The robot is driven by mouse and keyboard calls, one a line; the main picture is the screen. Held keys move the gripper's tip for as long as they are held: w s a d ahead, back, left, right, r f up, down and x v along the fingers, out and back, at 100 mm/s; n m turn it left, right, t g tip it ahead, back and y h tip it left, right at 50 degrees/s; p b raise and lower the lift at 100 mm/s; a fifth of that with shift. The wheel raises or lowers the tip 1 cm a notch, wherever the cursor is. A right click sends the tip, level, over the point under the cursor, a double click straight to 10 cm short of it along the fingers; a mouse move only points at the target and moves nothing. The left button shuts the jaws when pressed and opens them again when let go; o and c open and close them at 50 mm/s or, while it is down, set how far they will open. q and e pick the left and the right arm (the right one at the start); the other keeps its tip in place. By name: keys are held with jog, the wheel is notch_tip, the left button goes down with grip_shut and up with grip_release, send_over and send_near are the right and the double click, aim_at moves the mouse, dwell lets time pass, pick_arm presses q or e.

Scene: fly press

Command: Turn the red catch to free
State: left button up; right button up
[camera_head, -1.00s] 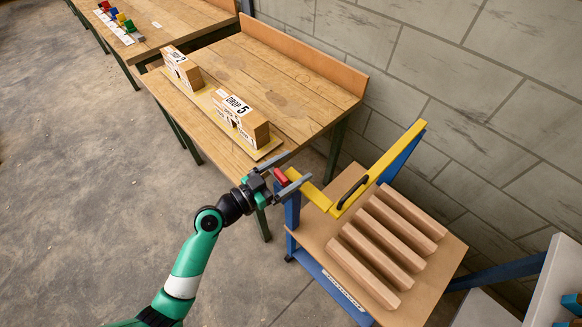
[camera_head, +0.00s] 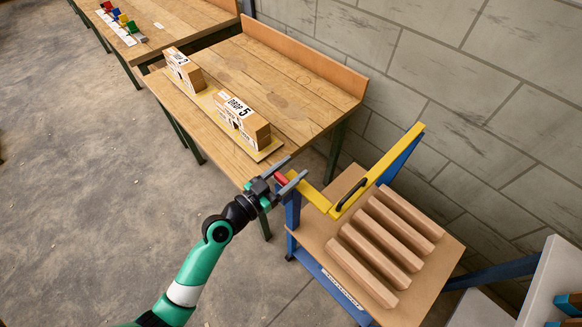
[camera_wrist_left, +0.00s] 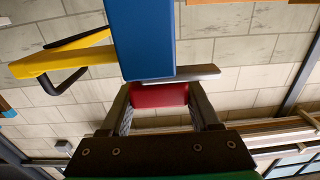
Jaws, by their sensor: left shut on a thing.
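The red catch (camera_head: 282,180) is a small block on the blue post (camera_head: 292,211) at the left corner of the press, by the low end of the yellow arm (camera_head: 356,184). My left gripper (camera_head: 297,166) is shut on the catch, with one finger on each side of it. In the left wrist view the red catch (camera_wrist_left: 158,94) lies between the two fingers, below the blue bar (camera_wrist_left: 141,40). The gripper partly hides the catch in the head view. My right gripper is not in view.
The press board (camera_head: 318,228) carries several wooden bars (camera_head: 362,262). The yellow arm has a black handle (camera_head: 352,188). Behind stands a wooden bench (camera_head: 300,75) with a box marked DROP 5 (camera_head: 252,122). A block wall (camera_head: 480,90) closes the right side. The floor at left is clear.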

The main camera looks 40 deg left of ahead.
pick_arm(q)
jog(key=o, duration=1.4)
jog(key=shift+c, duration=0.2)
jog(key=shift+s, duration=0.1)
jog(key=s+b, duration=0.1)
jog(key=s, duration=1)
jog(key=shift+s+a+b, duration=0.15)
jog(key=shift+s+b, duration=0.1)
jog(key=shift+b, duration=0.15)
